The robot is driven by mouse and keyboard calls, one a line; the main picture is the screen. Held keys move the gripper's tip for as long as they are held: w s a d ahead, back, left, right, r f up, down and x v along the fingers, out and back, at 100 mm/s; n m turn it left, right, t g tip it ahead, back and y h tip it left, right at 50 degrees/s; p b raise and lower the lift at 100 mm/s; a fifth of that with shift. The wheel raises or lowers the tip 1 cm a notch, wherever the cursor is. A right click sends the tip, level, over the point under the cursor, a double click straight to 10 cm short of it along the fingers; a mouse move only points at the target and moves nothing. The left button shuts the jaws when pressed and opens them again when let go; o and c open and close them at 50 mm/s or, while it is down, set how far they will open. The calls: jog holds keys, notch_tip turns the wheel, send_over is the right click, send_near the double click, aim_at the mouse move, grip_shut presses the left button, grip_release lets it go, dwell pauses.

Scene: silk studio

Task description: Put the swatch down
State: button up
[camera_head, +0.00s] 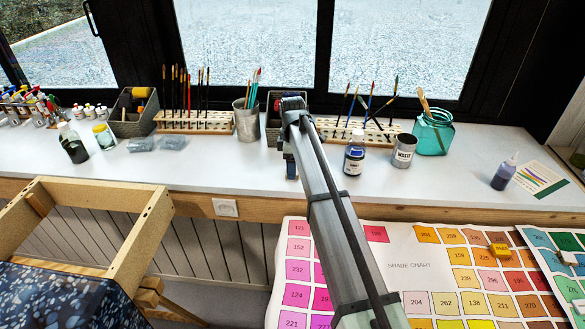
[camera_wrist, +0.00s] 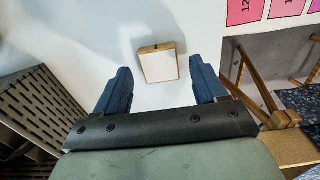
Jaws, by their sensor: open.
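A small square swatch (camera_wrist: 158,64) with a pale face and a tan, wood-like edge shows in the wrist view, over the white counter. My gripper (camera_wrist: 160,68) is open, with one blue finger on each side of the swatch. Clear gaps show between the swatch and both fingers. Whether the swatch rests flat on the counter is hard to tell. In the head view my gripper (camera_head: 291,165) is over the counter near its front edge, and my arm hides the swatch.
The white counter (camera_head: 220,165) holds a brush rack (camera_head: 195,122), a metal cup (camera_head: 247,122), an ink bottle (camera_head: 354,155), a waste tin (camera_head: 403,151) and a teal jar (camera_head: 433,133). A shade chart (camera_head: 408,265) lies in front at right. A wooden frame (camera_head: 90,195) stands at left.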

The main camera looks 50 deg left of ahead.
notch_tip(320, 180, up, 11)
jog(key=shift+f, duration=0.15)
